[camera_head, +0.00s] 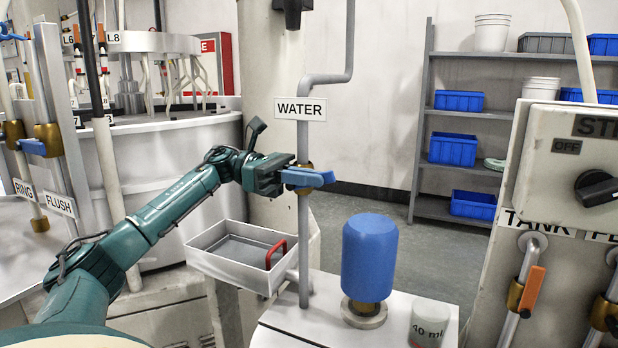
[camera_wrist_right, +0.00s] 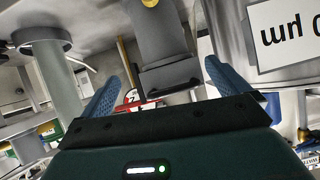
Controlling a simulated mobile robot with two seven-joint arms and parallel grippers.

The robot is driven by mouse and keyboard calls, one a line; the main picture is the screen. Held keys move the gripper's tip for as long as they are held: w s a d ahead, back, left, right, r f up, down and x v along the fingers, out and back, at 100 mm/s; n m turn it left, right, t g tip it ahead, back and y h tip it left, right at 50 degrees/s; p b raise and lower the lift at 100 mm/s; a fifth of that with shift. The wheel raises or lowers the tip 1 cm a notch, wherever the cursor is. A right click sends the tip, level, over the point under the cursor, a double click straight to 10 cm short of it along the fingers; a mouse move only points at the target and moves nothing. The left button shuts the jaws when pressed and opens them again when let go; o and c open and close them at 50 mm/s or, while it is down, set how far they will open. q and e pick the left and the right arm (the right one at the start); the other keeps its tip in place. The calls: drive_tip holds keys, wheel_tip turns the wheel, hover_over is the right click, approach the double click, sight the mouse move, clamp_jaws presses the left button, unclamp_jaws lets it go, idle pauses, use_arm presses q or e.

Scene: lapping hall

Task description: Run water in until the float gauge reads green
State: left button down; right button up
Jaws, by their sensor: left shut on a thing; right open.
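My left gripper (camera_head: 284,176) is shut on the lever's left part. In the right wrist view my right gripper (camera_wrist_right: 160,84) is open, its two blue fingers apart with nothing seen held between them. The right gripper does not show in the head view. I cannot make out a float gauge or a green reading in either view.
A blue cylinder (camera_head: 369,258) and a 40 ml beaker (camera_head: 429,325) stand on the white top to the right. A control panel (camera_head: 560,150) and TANK valve (camera_head: 527,290) are at the right.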

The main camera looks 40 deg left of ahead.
use_arm(q)
drive_tip(key=shift+f+b, duration=0.1)
drive_tip(key=shift+b, duration=0.35)
drive_tip(key=h+b, duration=0.1)
drive_tip(key=b, duration=0.1)
drive_tip(key=shift+a+f+b, duration=0.1)
drive_tip(key=shift+b, duration=0.75)
drive_tip(key=shift+r+t+h+b, duration=0.25)
drive_tip(key=shift+t+h+b, duration=0.05)
drive_tip(key=shift+a+r, duration=0.1)
drive_tip(key=shift+r, duration=0.2)
drive_tip(key=c, duration=1.8)
unclamp_jaws()
drive_tip(key=shift+c, duration=0.2)
use_arm(e)
wheel_tip(320, 180, down, 2)
drive_tip(key=shift+f+m+t, duration=0.2)
drive_tip(key=shift+m+t, duration=0.1)
drive_tip(key=shift+m, duration=0.2)
